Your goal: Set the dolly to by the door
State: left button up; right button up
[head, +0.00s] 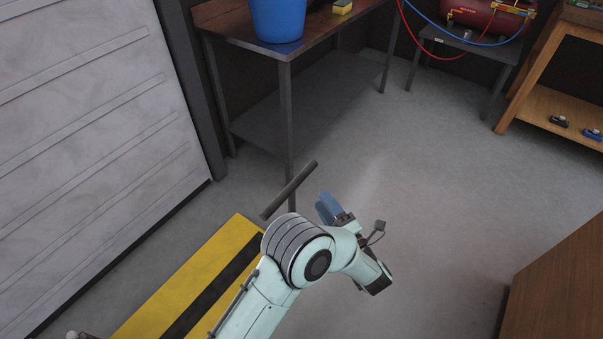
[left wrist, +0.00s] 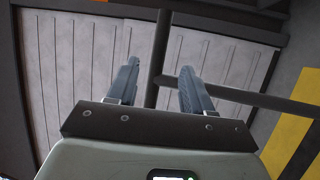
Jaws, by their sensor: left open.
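My left gripper (head: 329,207), with blue fingers, is right of the bar's end, open. In the left wrist view, a dark upright bar (left wrist: 158,45) shows between the open fingers of my left gripper (left wrist: 158,82), and a dark crossbar (left wrist: 255,99) runs right; I cannot tell if they touch. The pale panelled door (head: 85,120) is at the left. My right gripper is out of view.
A workbench (head: 330,30) with a blue bucket (head: 277,15) stands at the back. A wooden cabinet (head: 560,285) stands at the right. The middle floor (head: 420,170) is clear.

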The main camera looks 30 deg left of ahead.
pick_arm(q)
jog(key=x, duration=1.2)
jog(key=shift+a, duration=0.25)
jog(key=shift+w, duration=0.1)
grip_shut()
